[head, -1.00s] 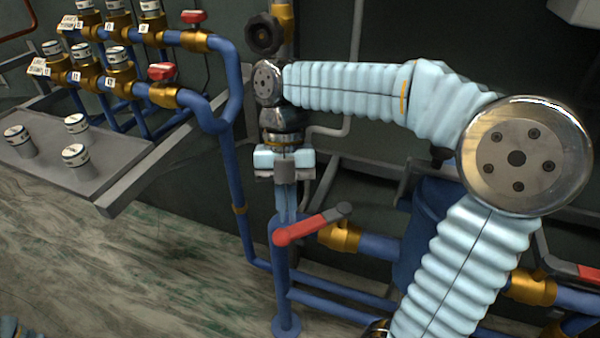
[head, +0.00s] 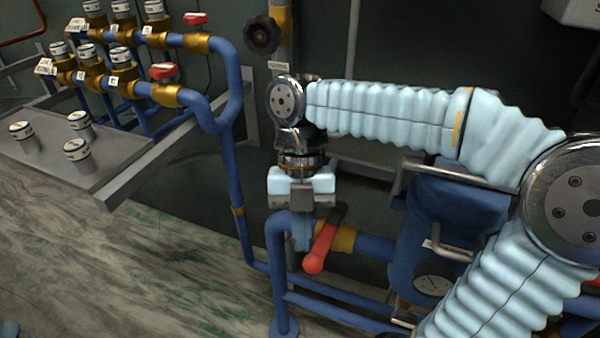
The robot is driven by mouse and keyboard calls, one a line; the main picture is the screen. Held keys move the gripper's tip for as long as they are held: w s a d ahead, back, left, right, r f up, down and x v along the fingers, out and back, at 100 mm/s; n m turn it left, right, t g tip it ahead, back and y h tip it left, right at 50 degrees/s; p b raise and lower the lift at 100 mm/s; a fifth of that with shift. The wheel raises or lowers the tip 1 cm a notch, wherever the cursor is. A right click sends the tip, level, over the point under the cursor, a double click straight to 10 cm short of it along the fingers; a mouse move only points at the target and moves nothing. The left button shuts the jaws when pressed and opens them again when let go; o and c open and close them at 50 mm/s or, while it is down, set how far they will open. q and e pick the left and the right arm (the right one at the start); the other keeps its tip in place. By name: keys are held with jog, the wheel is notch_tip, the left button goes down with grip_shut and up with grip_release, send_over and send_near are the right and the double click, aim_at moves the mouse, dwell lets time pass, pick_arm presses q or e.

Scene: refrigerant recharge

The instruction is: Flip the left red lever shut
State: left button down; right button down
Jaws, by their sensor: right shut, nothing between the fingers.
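The left red lever (head: 322,246) is on a brass valve (head: 343,238) in the low blue pipe. Its red end points toward me, down and slightly left, and its dark end is up by the valve. The lever lies at a steep angle across the pipe. My right gripper (head: 302,246) points straight down just left of the lever, its fingers shut and empty. It is very close to the lever; I cannot tell whether they touch. My left gripper is not in view.
A blue pipe bend (head: 280,240) stands close left of my right gripper. A blue tank (head: 455,215) with a gauge (head: 433,284) is to the right, partly behind my right arm. A grey shelf (head: 125,175) with several capped cylinders is at left. The floor at lower left is clear.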

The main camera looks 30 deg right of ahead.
jog(key=shift+s, duration=0.2)
dwell(0.4)
jog(key=p+v, duration=0.2)
jog(key=v, duration=1.1)
jog(key=shift+r, duration=0.35)
jog(key=shift+w+d, duration=0.1)
